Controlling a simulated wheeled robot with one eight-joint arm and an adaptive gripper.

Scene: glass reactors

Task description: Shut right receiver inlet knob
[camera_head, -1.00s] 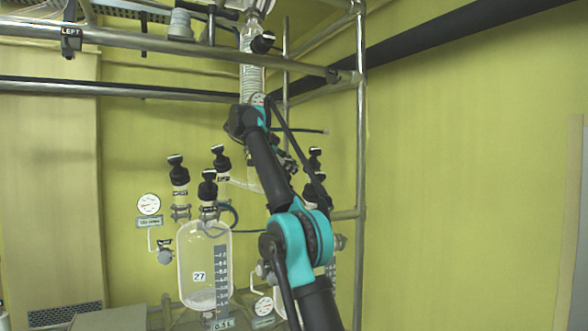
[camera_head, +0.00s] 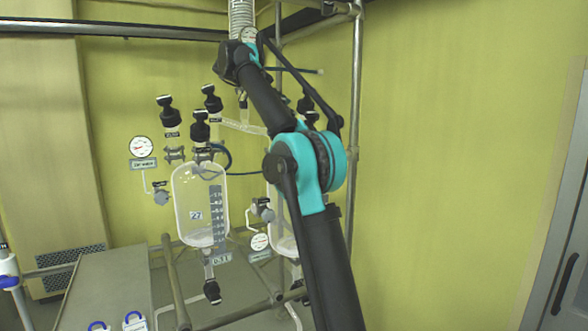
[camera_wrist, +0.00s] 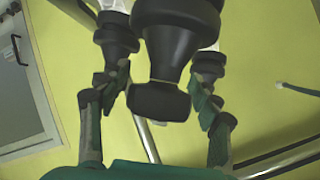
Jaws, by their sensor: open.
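In the wrist view, a black knob (camera_wrist: 158,101) on a wide black body fills the middle, nearest to me. My gripper (camera_wrist: 160,88) is open, with one finger on each side of this knob. Gaps show between the fingers and the knob, and nothing is gripped. No label is readable on it there. In the head view, the right receiver (camera_head: 283,232) is glass and mostly hidden behind my teal and black arm. Black knobs (camera_head: 305,104) above it show only partly beside the arm. My fingers are hidden in that view.
The left receiver (camera_head: 190,230), marked 27, hangs beside the right one, with several black knobs (camera_head: 200,128) above it. A metal post (camera_head: 355,120) stands right of my arm. A grey bench (camera_head: 105,285) is at lower left. Open space lies to the right.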

